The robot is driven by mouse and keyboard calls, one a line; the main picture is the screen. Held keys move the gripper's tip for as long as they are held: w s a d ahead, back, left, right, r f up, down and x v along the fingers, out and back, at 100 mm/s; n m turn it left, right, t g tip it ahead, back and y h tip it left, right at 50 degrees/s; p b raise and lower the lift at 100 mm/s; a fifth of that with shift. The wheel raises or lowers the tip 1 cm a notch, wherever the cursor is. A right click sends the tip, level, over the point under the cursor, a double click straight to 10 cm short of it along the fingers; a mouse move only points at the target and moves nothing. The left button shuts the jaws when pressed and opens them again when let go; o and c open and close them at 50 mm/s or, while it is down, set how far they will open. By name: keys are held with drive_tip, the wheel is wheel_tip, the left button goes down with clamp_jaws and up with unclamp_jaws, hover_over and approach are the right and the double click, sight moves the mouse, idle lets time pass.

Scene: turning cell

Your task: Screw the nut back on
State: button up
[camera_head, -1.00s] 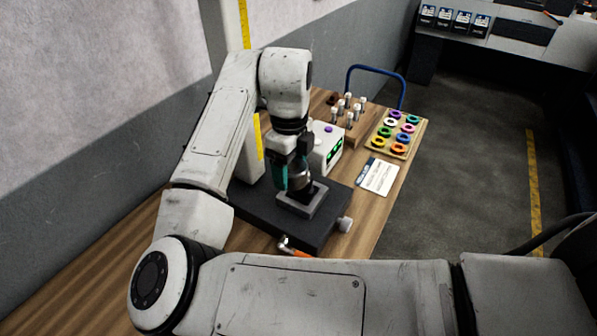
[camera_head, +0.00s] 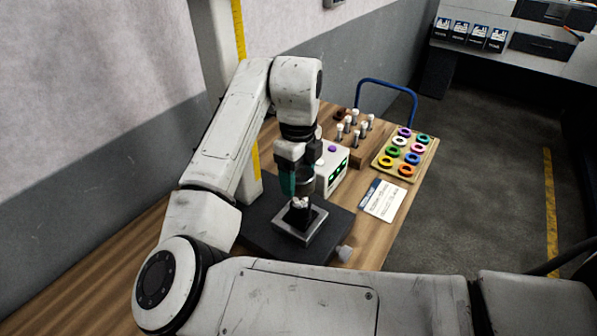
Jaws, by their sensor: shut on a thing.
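My gripper (camera_head: 296,182), with teal fingers, points straight down over the fixture. It is shut on a dark grey round piece, which looks like the nut (camera_head: 308,187); the fingers partly hide it. Below it, a dark post with light metal parts on top (camera_head: 300,206) stands in a square grey holder (camera_head: 314,228) on the black base plate (camera_head: 262,227). The nut appears above the post, with the post's top showing beneath it. I cannot tell the exact gap, and no thread can be made out.
Behind the gripper is a white box with a green display (camera_head: 335,172). A rack of pegs (camera_head: 358,145), a board of coloured rings (camera_head: 421,161) and a printed card (camera_head: 383,199) stand to the right. A yellow-marked column (camera_head: 240,50) rises close behind my arm.

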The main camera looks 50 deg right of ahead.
drive_tip(key=shift+f+b, duration=1.9)
drive_tip(key=shift+f, duration=1.05)
drive_tip(key=shift+f, duration=0.5)
drive_tip(key=o, duration=1.2)
wheel_tip(320, 180, up, 11)
drive_tip(key=shift+f+b, duration=0.1)
drive_tip(key=shift+b, duration=0.7)
